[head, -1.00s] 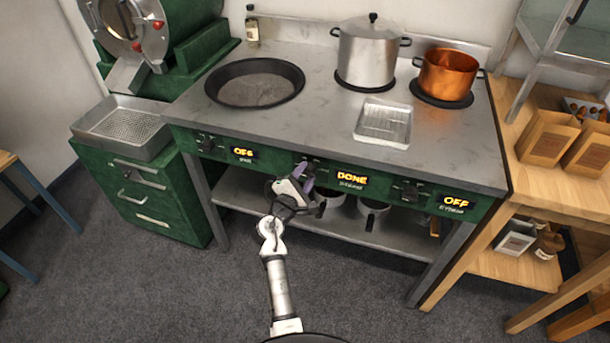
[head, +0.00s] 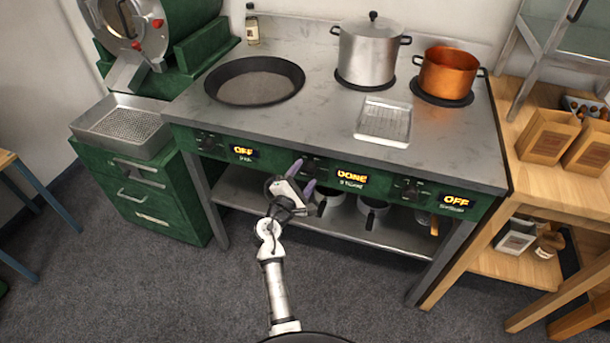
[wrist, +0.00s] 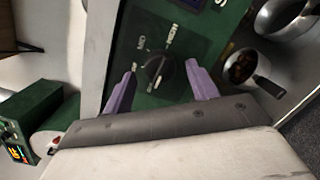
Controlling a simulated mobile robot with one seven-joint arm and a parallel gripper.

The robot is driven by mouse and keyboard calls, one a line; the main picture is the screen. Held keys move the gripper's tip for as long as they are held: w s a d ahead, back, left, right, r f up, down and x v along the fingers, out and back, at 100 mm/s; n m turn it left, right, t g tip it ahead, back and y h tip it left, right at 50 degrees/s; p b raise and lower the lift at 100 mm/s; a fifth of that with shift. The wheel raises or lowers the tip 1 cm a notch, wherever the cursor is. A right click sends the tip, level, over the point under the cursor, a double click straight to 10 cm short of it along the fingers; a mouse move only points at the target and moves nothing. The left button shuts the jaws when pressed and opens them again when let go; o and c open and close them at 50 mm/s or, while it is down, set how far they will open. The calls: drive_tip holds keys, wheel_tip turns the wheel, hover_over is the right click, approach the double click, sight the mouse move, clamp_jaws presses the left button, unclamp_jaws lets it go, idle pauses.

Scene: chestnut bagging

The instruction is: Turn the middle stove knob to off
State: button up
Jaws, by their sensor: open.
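The middle stove knob (head: 312,165) is a dark round knob on the green front panel, left of a lit display (head: 352,177) that reads DONE. In the wrist view the knob (wrist: 157,69) shows between my two purple fingers, with pale markings around it. My gripper (head: 303,177) is open in front of the panel; it also shows in the wrist view (wrist: 160,77). One finger is on each side of the knob in that picture, with gaps at both sides. I cannot tell whether the fingertips reach alongside it.
The left display (head: 243,151) and right display (head: 456,201) read OFF. On the stovetop (head: 320,110) are a black pan (head: 254,82), a steel pot (head: 366,55), a copper pot (head: 447,72) and a metal tray (head: 383,122). Pots (head: 372,213) stand on the shelf below.

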drive_tip(key=b+v, duration=0.2)
drive_tip(key=v, duration=1)
drive_tip(key=shift+s+a+b, duration=0.2)
drive_tip(key=shift+s+b, duration=0.1)
drive_tip(key=shift+s, duration=0.05)
